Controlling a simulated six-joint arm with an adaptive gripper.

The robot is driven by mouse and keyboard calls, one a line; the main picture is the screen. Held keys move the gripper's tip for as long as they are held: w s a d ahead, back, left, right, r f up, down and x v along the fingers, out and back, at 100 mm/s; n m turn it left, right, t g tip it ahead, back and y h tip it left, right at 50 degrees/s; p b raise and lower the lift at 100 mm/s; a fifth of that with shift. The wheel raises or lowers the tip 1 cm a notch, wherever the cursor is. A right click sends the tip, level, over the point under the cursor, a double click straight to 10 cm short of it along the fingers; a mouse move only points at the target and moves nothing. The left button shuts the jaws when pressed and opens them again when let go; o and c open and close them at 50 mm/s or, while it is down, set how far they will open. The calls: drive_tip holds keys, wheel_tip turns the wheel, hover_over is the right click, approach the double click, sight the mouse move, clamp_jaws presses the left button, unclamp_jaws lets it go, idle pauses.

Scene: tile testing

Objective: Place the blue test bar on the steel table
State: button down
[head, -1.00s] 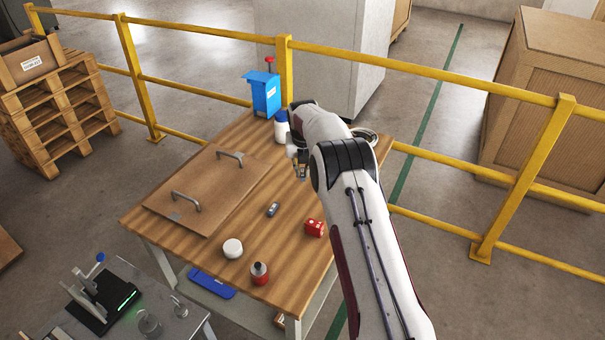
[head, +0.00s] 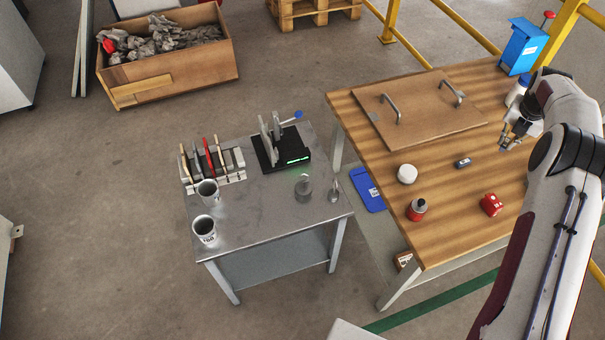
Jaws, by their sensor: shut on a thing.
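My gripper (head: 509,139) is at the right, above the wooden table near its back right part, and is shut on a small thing. The held thing is mostly hidden by the fingers and too small to make out; I take it as the blue test bar, as no such bar shows lying elsewhere. The steel table (head: 265,218) is the grey metal table in the middle, with a lower shelf. It stands left of the wooden table, well away from my gripper.
The steel table bears a rack of tools (head: 212,165), two mugs (head: 205,230), a black device with a green light (head: 281,155) and a glass vessel (head: 304,188). Its front middle is bare. The wooden table (head: 455,230) holds a handled board (head: 415,115), a white jar (head: 407,174) and red items.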

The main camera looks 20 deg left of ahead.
drive_tip(key=s+a+n+y, duration=0.1)
drive_tip(key=s+a+n, duration=0.15)
drive_tip(key=a, duration=0.95)
drive_tip(key=s+a+f+n, duration=0.15)
drive_tip(key=s+a, duration=0.25)
drive_tip(key=a, duration=0.9)
drive_tip(key=s+a+n+y, duration=0.1)
drive_tip(key=s+a+n, duration=0.15)
drive_tip(key=a, duration=0.95)
drive_tip(key=n+y, duration=0.1)
drive_tip(key=n, duration=0.4)
hover_over(269, 212)
wheel_tip(269, 212, down, 8)
drive_tip(key=shift+f+g, duration=0.15)
drive_tip(key=shift+g, duration=0.25)
drive_tip(key=shift+f, duration=3.1)
